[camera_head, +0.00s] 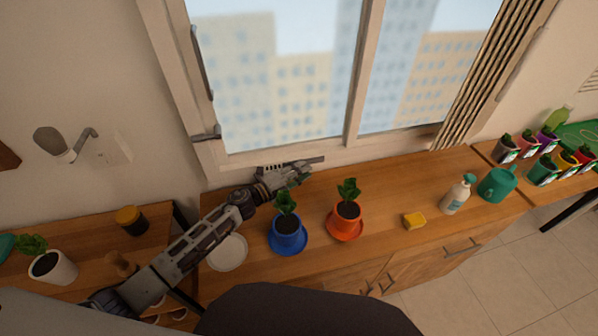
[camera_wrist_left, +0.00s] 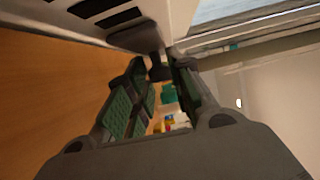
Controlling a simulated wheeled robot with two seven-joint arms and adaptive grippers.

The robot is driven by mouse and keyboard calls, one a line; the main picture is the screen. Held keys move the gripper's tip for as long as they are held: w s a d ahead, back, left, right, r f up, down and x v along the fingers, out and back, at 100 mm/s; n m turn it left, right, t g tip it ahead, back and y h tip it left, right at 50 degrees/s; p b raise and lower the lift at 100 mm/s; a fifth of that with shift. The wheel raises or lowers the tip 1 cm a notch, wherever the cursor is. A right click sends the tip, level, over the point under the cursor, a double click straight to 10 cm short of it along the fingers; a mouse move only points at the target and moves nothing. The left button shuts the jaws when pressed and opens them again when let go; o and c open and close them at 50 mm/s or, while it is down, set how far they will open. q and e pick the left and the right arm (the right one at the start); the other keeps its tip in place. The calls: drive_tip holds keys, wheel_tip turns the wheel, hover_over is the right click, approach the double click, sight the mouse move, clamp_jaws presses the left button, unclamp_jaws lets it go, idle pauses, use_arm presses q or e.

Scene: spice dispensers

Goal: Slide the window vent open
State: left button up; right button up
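The window (camera_head: 290,80) has a pale frame above the wooden counter. The window vent (camera_head: 275,169) is a strip with dark slots low on the frame, partly hidden by my left gripper (camera_head: 304,167). In the left wrist view, the vent's dark slots (camera_wrist_left: 112,14) show at the top. A dark tab (camera_wrist_left: 157,68) reaches down from there between the fingertips of my left gripper (camera_wrist_left: 160,72). The fingers have green pads and stand close to the tab; whether both touch it cannot be told. My right gripper is not in view.
Blue (camera_head: 287,236) and orange (camera_head: 345,222) plant pots stand on saucers close to my left arm. A white plate (camera_head: 227,252) lies beside it. A yellow sponge (camera_head: 414,221), soap bottle (camera_head: 456,194) and green watering can (camera_head: 497,184) stand farther right.

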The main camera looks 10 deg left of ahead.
use_arm(q)
drive_tip(key=o, duration=0.4)
drive_tip(key=shift+w+d, duration=0.1)
drive_tip(key=shift+d, duration=0.25)
drive_tip(key=shift+a, duration=0.1)
drive_tip(key=v, duration=1.2)
idle(0.8)
